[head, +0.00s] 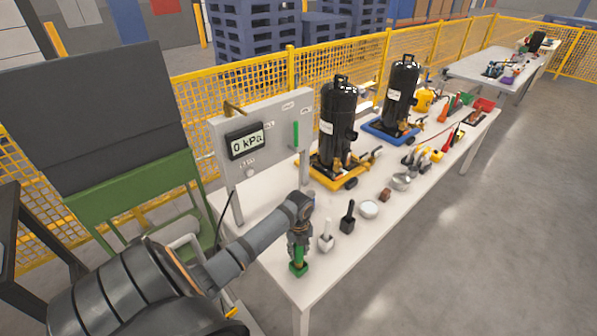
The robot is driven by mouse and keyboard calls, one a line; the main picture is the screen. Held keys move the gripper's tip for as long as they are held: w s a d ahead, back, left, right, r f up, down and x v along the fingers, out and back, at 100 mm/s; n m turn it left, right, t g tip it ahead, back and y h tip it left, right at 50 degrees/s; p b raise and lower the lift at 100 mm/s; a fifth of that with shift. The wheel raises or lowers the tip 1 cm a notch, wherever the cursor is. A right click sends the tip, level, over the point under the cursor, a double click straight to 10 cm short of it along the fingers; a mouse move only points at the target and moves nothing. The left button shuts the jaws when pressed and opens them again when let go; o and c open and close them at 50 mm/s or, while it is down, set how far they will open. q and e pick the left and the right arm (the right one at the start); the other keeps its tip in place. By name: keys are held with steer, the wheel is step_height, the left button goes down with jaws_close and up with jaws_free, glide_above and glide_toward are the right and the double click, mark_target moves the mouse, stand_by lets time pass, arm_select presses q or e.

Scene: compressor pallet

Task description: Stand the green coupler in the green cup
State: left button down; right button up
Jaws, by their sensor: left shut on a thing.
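My left gripper (299,243) points down over the near end of the white table and is shut on the green coupler (299,256). The coupler is upright, and its upper part is hidden by the fingers. The green cup (298,270) is a small square holder on the table directly under it. The coupler's lower end meets the cup's opening; I cannot tell how deep it sits. My right gripper is not in view.
A white piece in a white cup (326,242) and a black piece in a black cup (347,222) stand close to the right. Beyond are a white round dish (369,209) and a metal bowl (401,182). A gauge panel (262,145) and black compressors (338,120) stand behind.

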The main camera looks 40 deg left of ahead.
mark_target(298, 255)
arm_select(q)
steer(key=shift+w+a+f, duration=0.1)
steer(key=shift+w+f, duration=0.05)
step_height(298, 255, down, 2)
steer(key=shift+f+p, duration=0.25)
steer(key=shift+p, duration=0.3)
steer(key=shift+f, duration=0.3)
steer(key=shift+f, duration=0.2)
steer(key=c, duration=1)
jaws_free()
